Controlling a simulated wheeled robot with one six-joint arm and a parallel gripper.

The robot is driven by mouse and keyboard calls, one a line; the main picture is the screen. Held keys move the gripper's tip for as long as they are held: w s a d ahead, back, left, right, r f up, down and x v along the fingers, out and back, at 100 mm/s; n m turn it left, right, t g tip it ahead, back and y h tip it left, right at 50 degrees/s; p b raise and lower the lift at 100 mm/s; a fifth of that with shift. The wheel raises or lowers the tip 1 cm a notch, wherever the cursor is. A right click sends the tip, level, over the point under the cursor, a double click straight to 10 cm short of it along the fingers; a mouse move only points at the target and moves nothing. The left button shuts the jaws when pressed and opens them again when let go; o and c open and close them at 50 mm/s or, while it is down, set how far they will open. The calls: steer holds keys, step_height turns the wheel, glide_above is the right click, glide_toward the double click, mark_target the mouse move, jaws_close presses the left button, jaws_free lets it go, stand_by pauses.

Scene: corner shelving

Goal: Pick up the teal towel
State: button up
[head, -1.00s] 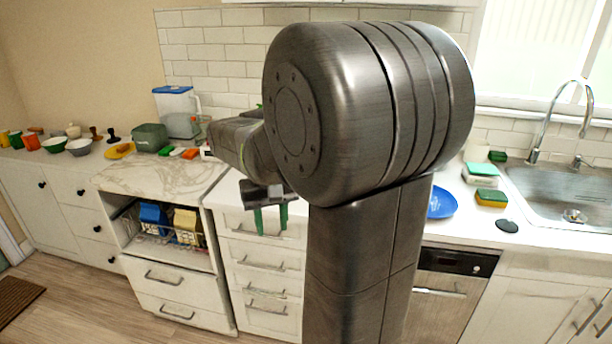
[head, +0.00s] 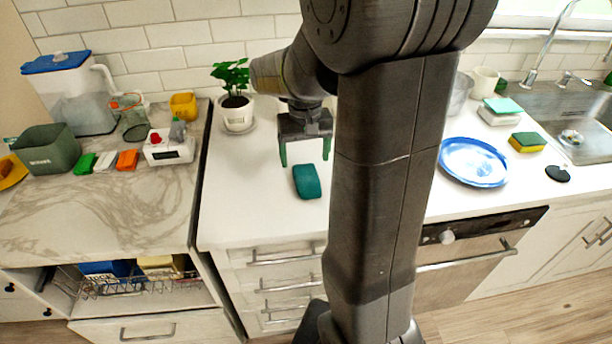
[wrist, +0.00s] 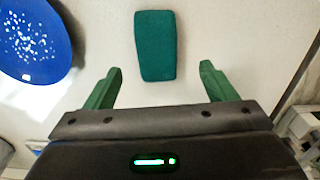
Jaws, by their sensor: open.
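The teal towel (head: 307,181) is a small folded block lying on the white counter. In the wrist view the towel (wrist: 156,46) lies ahead of the fingertips, roughly centred between them. My gripper (head: 305,163) is open and empty, with its two green fingers pointing down behind the towel in the head view. In the wrist view my gripper (wrist: 161,72) has its fingers apart on either side of the towel's near end. I cannot tell the exact height of the fingertips above the counter.
A potted plant (head: 236,112) stands left of my gripper. A blue plate (head: 473,161) lies to the right, also visible in the wrist view (wrist: 32,40). A white timer (head: 168,149) sits on the marble counter at left. The white counter in front of the towel is clear.

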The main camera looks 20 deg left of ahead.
mark_target(307, 173)
steer(key=shift+w+f, duration=0.1)
steer(key=shift+f, duration=0.55)
steer(key=shift+d+f, duration=0.15)
steer(key=shift+f, duration=0.3)
step_height(307, 173, down, 5)
steer(key=shift+r, duration=0.1)
steer(key=c, duration=1.1)
